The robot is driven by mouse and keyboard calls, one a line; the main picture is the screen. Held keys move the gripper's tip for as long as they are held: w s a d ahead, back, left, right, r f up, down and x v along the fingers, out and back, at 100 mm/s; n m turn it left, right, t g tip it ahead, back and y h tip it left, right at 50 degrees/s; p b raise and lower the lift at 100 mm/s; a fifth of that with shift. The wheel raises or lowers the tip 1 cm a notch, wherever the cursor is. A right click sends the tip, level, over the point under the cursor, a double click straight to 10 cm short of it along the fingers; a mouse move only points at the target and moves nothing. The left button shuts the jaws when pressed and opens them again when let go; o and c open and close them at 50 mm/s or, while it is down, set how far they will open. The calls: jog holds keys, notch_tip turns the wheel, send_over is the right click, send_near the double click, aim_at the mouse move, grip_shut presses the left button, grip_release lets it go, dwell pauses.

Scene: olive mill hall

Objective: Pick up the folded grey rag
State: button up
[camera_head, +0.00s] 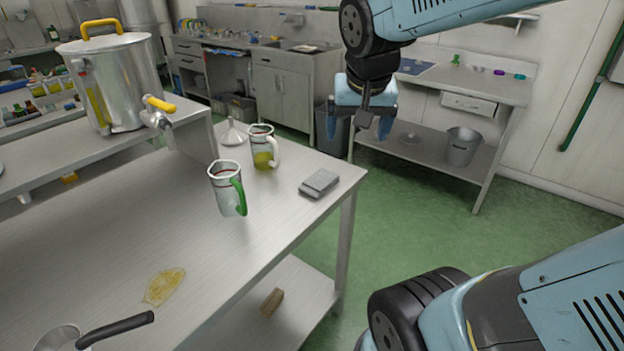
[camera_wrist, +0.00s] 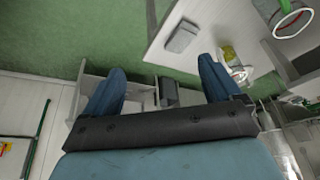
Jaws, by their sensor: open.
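The folded grey rag (camera_head: 319,183) lies flat near the right corner of the steel table (camera_head: 110,240). In the wrist view the rag (camera_wrist: 182,37) shows beyond the fingers, near the table's edge. My gripper (camera_head: 372,130) is open and empty. It is in the air above and to the right of the rag in the head view, apart from it. In the wrist view its two blue fingers (camera_wrist: 160,85) stand wide apart with nothing between them.
A green-handled jug (camera_head: 226,190) and a white-handled jug with yellow liquid (camera_head: 262,148) stand left of the rag, with a funnel (camera_head: 233,134) behind. An oily spill (camera_head: 164,286) and a dark-handled pan (camera_head: 60,339) are nearer. A steel drum (camera_head: 112,85) stands at back left.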

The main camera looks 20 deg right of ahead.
jog(key=shift+o, duration=0.7)
jog(key=w+a+f+m+g+h, duration=0.1)
jog(key=w+f+m, duration=0.3)
jog(key=w, duration=0.6)
jog(key=shift+a+f, duration=0.3)
jog(key=shift+f, duration=0.55)
jog(key=m+h, duration=0.2)
jog(key=m, duration=0.1)
send_near(319, 180)
jog(key=shift+g+y, duration=0.3)
jog(key=shift+g, duration=0.1)
jog(key=x, duration=0.9)
jog(key=shift+w+d, duration=0.25)
jog(key=shift+w, duration=0.1)
jog(key=c, duration=1.1)
jog(key=shift+r, duration=0.1)
